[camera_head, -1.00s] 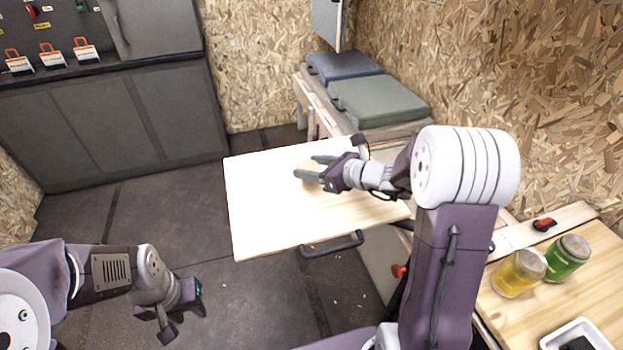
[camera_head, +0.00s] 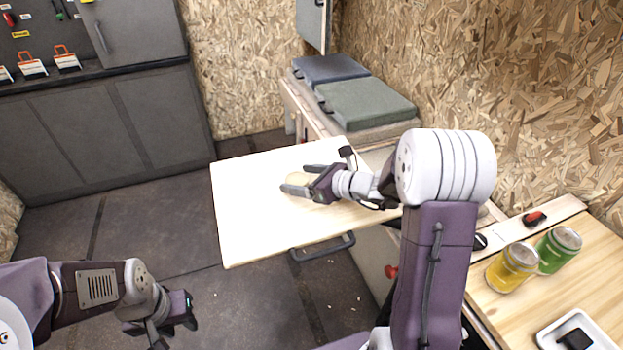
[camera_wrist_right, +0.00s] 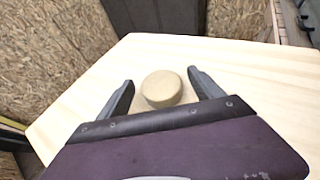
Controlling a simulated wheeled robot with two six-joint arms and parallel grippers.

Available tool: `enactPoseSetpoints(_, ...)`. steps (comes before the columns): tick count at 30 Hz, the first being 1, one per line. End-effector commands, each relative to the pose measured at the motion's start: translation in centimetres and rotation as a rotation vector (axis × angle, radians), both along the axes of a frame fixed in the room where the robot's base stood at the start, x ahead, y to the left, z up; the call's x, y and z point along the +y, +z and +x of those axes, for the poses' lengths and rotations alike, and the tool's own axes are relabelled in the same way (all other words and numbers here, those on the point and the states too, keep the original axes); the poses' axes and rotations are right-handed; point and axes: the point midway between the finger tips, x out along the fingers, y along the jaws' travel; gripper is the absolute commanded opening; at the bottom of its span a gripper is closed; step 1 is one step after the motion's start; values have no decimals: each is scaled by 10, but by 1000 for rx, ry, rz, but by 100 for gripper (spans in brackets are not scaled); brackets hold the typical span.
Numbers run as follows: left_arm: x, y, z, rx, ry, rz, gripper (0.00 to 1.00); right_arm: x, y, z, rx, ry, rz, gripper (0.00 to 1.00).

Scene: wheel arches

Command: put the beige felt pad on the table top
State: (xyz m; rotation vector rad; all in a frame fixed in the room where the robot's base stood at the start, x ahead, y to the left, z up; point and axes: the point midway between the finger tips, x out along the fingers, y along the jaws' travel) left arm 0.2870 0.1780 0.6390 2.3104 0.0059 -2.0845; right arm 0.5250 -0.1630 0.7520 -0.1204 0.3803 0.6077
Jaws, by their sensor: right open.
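The beige felt pad (camera_head: 298,179) is a thick round disc. It rests on the pale wooden table top (camera_head: 250,215), and it also shows in the right wrist view (camera_wrist_right: 161,89). My right gripper (camera_head: 294,177) is open over the table top, with one finger on each side of the pad. In the right wrist view there are visible gaps between the pad and both fingers (camera_wrist_right: 161,78). My left gripper (camera_head: 172,318) hangs low over the dark floor at the lower left, away from the table top; its jaw opening is unclear.
A dark handle (camera_head: 323,248) is under the table top's front edge. Cushions (camera_head: 365,103) lie on a bench behind. A yellow jar (camera_head: 512,267), a green jar (camera_head: 558,249) and a white tray (camera_head: 580,333) stand on a wooden counter at right. Grey cabinets (camera_head: 100,130) line the back left.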

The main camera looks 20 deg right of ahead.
Motion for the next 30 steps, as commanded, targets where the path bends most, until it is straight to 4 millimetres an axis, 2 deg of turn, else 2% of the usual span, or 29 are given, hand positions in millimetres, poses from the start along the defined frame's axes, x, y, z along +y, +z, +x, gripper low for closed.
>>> enactPoseSetpoints(10,0,29,0,0,0,0,34,-44,35,-58,-2,-8,0,76)
enactPoseSetpoints(15,0,37,0,0,0,0,34,-59,44,-81,0,-5,0,76)
enactPoseSetpoints(20,0,38,0,0,0,0,34,-63,46,-89,0,-2,0,76)
enactPoseSetpoints(30,0,37,0,0,0,0,34,-63,45,-89,0,-1,0,76)
